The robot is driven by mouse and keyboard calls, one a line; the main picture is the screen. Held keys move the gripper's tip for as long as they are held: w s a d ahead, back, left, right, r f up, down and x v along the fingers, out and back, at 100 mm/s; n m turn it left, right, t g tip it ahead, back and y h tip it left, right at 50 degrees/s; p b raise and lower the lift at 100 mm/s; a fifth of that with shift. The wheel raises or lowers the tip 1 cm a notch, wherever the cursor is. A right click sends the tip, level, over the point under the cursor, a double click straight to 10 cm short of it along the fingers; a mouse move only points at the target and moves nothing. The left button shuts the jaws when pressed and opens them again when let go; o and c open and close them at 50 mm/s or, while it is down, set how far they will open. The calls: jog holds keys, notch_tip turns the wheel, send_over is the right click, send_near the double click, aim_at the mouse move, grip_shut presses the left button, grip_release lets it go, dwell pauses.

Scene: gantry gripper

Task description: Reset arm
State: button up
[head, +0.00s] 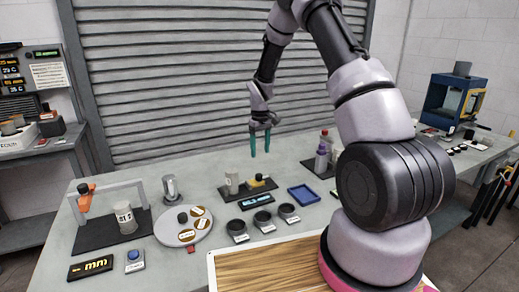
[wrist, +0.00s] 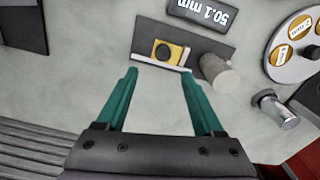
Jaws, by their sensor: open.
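My arm rises from the right side of the head view and bends over the table. My gripper (head: 260,145) hangs above the back middle of the table, fingers pointing down. Its two green fingers are apart with nothing between them; they also show in the wrist view (wrist: 158,95). Below it, a small yellow block with a dark round spot (wrist: 171,53) sits on a dark mat (head: 234,193). A grey cylinder (wrist: 218,73) stands beside the block, apart from the fingers. It also shows in the head view (head: 232,183).
A display (head: 257,199) and three dark round cups (head: 262,219) lie in front of the mat. A blue tray (head: 303,195) and bottles (head: 321,158) are to the right. A round plate (head: 183,225) and an orange-clawed gantry (head: 108,187) stand left. A shutter (head: 180,90) is behind.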

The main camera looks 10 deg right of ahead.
jog(key=s+d+r+m+t, duration=0.1)
jog(key=s+r, duration=0.3)
jog(key=r, duration=0.5)
jog(key=s+r+m+t, duration=0.15)
jog(key=s+r, duration=0.25)
jog(key=r, duration=0.4)
jog(key=s+d+r+m+t, duration=0.15)
jog(key=s+r, duration=0.25)
jog(key=r, duration=0.5)
jog(key=s+r+m+t+y, duration=0.1)
jog(key=s+r, duration=0.3)
jog(key=s, duration=0.6)
jog(key=s+r+m+t+y, duration=0.1)
jog(key=s+r, duration=0.4)
jog(key=s, duration=0.6)
jog(key=a+m+t, duration=0.1)
jog(key=m, duration=0.1)
jog(key=shift+m, duration=0.3)
